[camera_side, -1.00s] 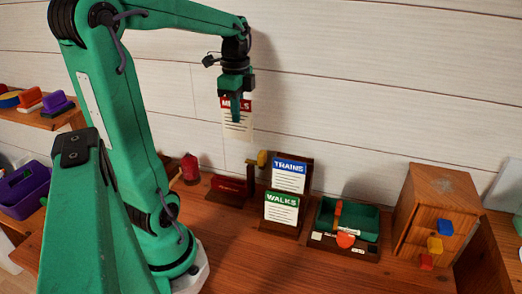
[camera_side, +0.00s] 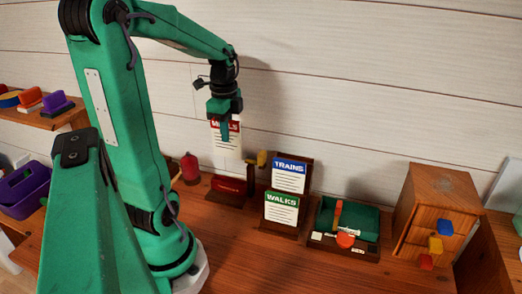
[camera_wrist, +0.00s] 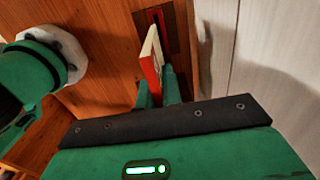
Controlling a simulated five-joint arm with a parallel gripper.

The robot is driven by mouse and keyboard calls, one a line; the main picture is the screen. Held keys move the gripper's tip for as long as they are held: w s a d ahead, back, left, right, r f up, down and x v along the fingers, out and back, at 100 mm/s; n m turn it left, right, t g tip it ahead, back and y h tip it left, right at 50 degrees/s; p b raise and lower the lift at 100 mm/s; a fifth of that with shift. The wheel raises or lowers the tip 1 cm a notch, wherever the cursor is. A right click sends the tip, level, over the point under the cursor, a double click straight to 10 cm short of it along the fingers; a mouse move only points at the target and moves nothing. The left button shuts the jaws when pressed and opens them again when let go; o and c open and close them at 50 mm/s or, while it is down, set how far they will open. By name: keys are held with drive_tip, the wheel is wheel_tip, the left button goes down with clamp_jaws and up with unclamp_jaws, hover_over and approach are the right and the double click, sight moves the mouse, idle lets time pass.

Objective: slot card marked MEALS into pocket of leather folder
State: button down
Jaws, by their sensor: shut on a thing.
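My gripper (camera_side: 225,135) is shut on the MEALS card (camera_side: 226,148), which has a red header over white. The card hangs upright below the fingers, and the fingers hide part of its header. In the wrist view the card (camera_wrist: 152,62) shows nearly edge-on between my fingertips (camera_wrist: 157,88). A dark brown holder (camera_side: 309,174), perhaps the leather folder, stands to the right and lower. It bears a blue-headed TRAINS card (camera_side: 289,177) behind and a green-headed WALKS card (camera_side: 281,210) in front.
A low brown piece with a red part (camera_side: 228,185) stands below the card. A red object (camera_side: 190,168) is to its left. A green tray (camera_side: 360,219) and a wooden drawer box (camera_side: 430,205) stand right of the holder. The table front is clear.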

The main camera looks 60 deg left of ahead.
drive_tip(key=shift+f, duration=6.15)
drive_tip(key=shift+f, duration=0.15)
drive_tip(key=c, duration=1.6)
unclamp_jaws()
drive_tip(key=shift+o, duration=0.2)
drive_tip(key=shift+r, duration=6.15)
